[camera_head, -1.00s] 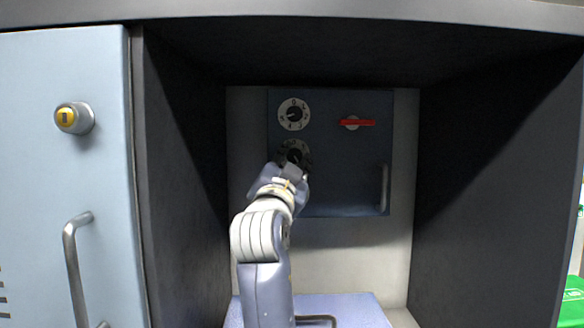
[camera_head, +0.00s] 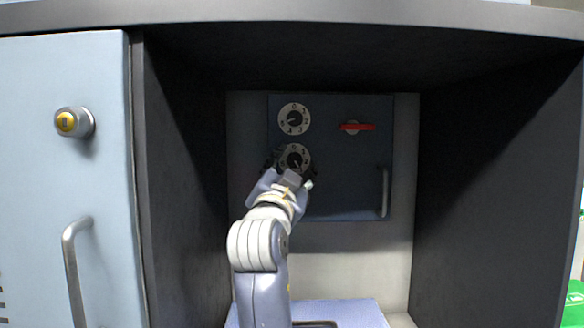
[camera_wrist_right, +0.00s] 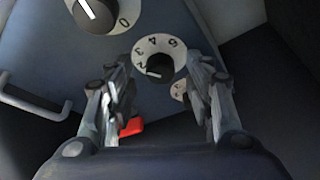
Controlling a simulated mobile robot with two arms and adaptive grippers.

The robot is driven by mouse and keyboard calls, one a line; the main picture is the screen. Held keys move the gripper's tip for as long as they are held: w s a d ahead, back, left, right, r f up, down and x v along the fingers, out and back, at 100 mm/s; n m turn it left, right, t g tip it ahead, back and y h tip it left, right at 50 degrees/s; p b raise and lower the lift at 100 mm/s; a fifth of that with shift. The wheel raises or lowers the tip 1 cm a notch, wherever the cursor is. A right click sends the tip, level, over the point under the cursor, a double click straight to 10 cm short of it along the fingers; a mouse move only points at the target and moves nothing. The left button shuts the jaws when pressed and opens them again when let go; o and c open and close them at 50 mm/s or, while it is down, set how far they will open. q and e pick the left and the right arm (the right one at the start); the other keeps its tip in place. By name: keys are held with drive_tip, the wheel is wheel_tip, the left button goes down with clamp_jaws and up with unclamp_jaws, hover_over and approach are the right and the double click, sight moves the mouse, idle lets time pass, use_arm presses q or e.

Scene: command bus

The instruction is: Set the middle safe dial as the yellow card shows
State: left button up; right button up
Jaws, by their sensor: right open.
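The safe (camera_head: 345,195) is a dark blue panel at the back of the compartment. Its middle dial (camera_head: 295,159) has a pale numbered ring and black knob; it also shows in the right wrist view (camera_wrist_right: 159,66). There its white pointer mark points left, near the 2, but I cannot read it exactly. My right gripper (camera_head: 292,168) is open, its fingers spread to either side of the middle dial. In the right wrist view the gripper (camera_wrist_right: 163,100) has the dial beyond and between its fingertips, apparently not gripped. The yellow card and my left gripper are not in view.
The top dial (camera_head: 293,118) is above; the bottom dial (camera_wrist_right: 97,12) shows only in the wrist view. A red lever (camera_head: 357,127) and silver handle (camera_head: 384,192) sit on the right. Dark walls flank the compartment. A pale blue door (camera_head: 65,180) stands left.

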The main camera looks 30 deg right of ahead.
drive_tip(key=v, duration=1.1)
